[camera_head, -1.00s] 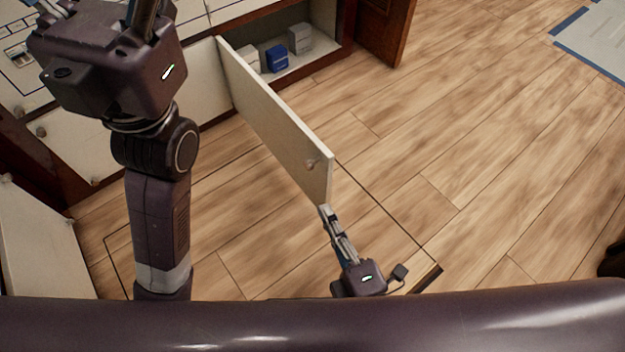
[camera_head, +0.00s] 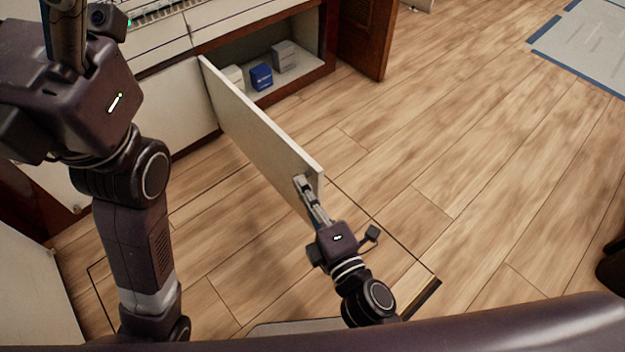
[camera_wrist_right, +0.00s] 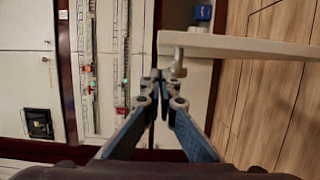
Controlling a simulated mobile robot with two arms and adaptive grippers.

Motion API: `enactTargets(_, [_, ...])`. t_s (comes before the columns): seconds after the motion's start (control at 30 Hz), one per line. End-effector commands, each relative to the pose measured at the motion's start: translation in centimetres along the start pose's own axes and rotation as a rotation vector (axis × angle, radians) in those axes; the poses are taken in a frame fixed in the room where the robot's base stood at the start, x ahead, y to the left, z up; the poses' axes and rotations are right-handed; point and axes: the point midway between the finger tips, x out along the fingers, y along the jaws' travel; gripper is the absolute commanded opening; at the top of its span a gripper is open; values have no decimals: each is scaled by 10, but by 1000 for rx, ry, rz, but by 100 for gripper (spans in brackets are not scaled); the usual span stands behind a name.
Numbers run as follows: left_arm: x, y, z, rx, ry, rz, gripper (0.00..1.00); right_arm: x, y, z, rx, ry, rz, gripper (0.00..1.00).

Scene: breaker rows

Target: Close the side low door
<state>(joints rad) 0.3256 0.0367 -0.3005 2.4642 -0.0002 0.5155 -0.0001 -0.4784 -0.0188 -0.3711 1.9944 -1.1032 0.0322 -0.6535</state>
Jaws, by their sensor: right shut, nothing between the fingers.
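The low door (camera_head: 258,128) is a cream panel standing open from the low cabinet (camera_head: 290,88), its free edge towards me. It also shows in the right wrist view (camera_wrist_right: 245,47) as a pale slab, with its knob (camera_wrist_right: 178,62) right by my fingertips. My right gripper (camera_head: 301,184) is shut and empty, its fingertips at the near end of the door's left face. It shows in the right wrist view (camera_wrist_right: 159,76) with the tips together. I cannot tell whether they touch the knob. My left arm comes in at the left; its gripper's fingertips are out of the picture.
Inside the open compartment are a blue box (camera_head: 261,77), a grey box (camera_head: 285,56) and a pale box (camera_head: 233,77). A brown wooden door (camera_head: 366,36) stands open beyond. The wood floor (camera_head: 450,170) to the right is clear. A blue-edged mat (camera_head: 590,45) lies far right.

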Motion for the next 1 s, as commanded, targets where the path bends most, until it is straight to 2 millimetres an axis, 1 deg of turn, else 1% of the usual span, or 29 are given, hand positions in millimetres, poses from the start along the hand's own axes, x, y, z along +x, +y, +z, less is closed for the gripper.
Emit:
enactTargets(0.03, [0,0,0,0,0,0,79,2,1,6,-5,2,2,0])
enactTargets(0.1, [-1,0,0,0,-1,1,79,3,0,13,-2,3,2,0])
enactTargets(0.23, [0,0,0,0,-2,2,79,5,1,21,-1,1,2,0])
enactTargets(0.37, [0,1,1,0,-2,2,79,6,1,25,2,1,1,0])
enactTargets(0.77, [1,0,0,0,2,2,79,6,1,26,2,3,1,0])
enactTargets(0.87, [2,0,-1,1,6,2,79,7,1,30,-1,10,2,0])
enactTargets(1.0, [4,0,-3,1,12,1,79,10,1,42,-3,29,1,0])
